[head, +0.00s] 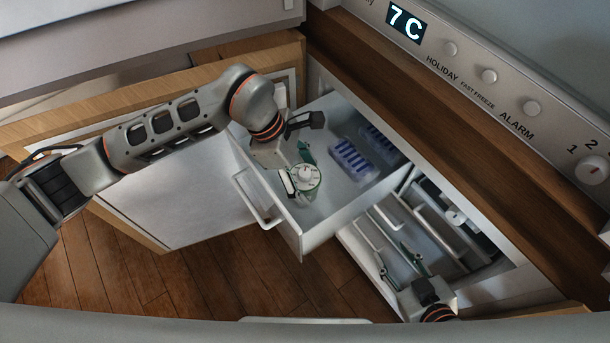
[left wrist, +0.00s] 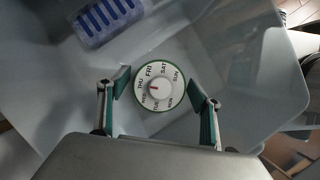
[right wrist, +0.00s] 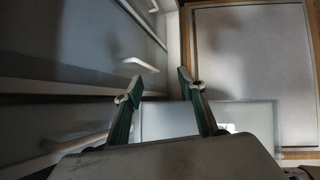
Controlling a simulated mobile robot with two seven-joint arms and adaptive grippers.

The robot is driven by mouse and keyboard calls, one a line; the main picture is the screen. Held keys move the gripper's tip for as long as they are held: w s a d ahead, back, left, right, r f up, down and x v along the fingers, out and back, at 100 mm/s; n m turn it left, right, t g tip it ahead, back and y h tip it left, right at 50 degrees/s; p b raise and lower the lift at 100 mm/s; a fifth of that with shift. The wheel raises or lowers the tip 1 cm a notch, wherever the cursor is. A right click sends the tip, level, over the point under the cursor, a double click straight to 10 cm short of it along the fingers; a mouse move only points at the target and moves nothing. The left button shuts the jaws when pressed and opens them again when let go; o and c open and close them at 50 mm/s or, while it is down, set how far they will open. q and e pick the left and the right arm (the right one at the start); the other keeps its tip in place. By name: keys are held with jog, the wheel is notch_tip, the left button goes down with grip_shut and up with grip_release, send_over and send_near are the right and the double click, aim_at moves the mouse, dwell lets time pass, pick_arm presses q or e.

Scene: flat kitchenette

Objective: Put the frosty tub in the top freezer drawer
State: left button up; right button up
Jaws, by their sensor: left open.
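A round tub (head: 306,178) with a green rim and a white day-of-week dial on its lid appears inside the pulled-out white drawer (head: 314,228), near its front. In the left wrist view the same tub (left wrist: 160,88) lies between and just beyond my left fingertips (left wrist: 157,82). My left gripper (head: 298,166) is open above it, a finger on either side; contact cannot be told. My right gripper (head: 398,262) is open and empty by the lower drawers at right. Its fingers also show apart in the right wrist view (right wrist: 160,80).
Blue-and-white striped packs (head: 352,158) lie farther back in the drawer, and one shows in the left wrist view (left wrist: 108,20). A control panel (head: 470,75) reading 7 C runs along the top right. An open white door (head: 180,195) stands left of the drawer.

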aim_at(301, 171)
pick_arm(q)
jog(key=p+v, duration=0.1)
jog(key=v, duration=0.3)
jog(key=shift+w+r, duration=0.1)
jog(key=shift+r, duration=0.25)
jog(key=p+v, duration=0.1)
jog(key=v, duration=0.6)
jog(key=shift+r, duration=0.15)
pick_arm(e)
jog(key=shift+s+d, duration=0.3)
jog(key=shift+d, duration=0.05)
pick_arm(q)
jog(key=shift+a, duration=0.1)
pick_arm(e)
jog(key=shift+s, duration=0.15)
